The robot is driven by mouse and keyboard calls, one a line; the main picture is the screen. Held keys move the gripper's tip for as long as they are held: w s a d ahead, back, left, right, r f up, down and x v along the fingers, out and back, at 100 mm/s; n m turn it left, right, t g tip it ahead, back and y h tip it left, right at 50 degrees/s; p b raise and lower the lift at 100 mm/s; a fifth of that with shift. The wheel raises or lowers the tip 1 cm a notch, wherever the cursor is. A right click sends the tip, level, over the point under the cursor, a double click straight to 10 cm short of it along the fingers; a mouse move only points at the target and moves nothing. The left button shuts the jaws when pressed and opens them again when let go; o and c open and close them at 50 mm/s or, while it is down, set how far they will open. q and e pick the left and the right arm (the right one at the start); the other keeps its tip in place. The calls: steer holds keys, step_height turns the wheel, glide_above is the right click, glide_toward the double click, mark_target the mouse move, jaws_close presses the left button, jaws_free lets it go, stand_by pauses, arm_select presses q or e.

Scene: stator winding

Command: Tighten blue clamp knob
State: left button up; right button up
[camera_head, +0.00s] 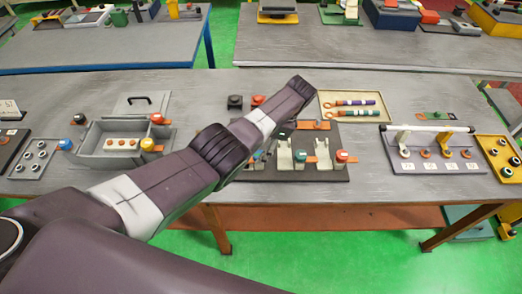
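A dark fixture plate (335,174) lies near the front edge of the middle table and carries pale upright clamp parts. A red-orange knob (342,156) is on its right part, and a small blue-green knob (300,156) is near its middle. Another blue-green spot (259,155) shows at its left, partly behind my arm. I cannot tell which is the blue clamp knob. My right gripper is not in view.
A tan tray (363,113) with two handled tools lies behind the fixture. A grey rack (438,162) with a white bar and a yellow tray (510,168) are at the right.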

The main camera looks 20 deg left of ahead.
arm_select(q)
steer(key=shift+s+f, duration=0.15)
steer(key=v, duration=1.2)
